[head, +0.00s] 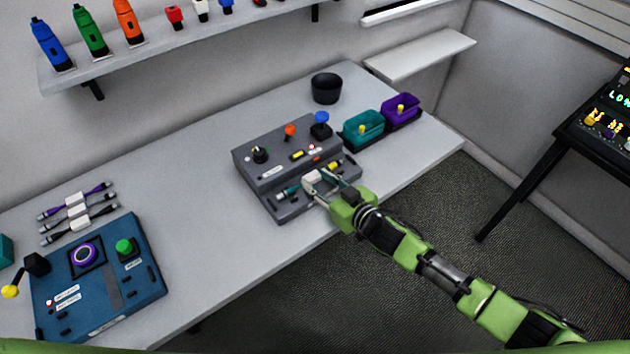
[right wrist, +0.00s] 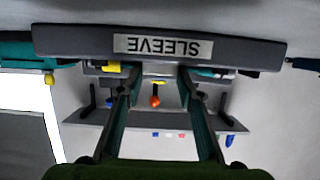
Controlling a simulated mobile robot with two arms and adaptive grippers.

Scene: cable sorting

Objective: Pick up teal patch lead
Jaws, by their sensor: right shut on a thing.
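The teal patch lead (head: 288,192) lies along the front ledge of a grey console (head: 285,212), its teal end at the left and a white middle part beside the fingers. My right gripper (head: 320,182) reaches in from the lower right and is shut on the lead. In the right wrist view, which is upside down, the fingers of the right gripper (right wrist: 162,82) stand either side of the middle. A teal piece of the lead (right wrist: 208,72) shows beside one finger, and the console's label (right wrist: 156,46) reads SLEEVE. My left gripper is out of view.
Teal (head: 362,130) and purple (head: 402,110) bins stand right of the console, a black cup (head: 326,88) behind it. Several leads (head: 76,212) lie at the left by a blue panel (head: 100,285). The table (head: 190,170) between is clear. A shelf (head: 160,45) hangs above.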

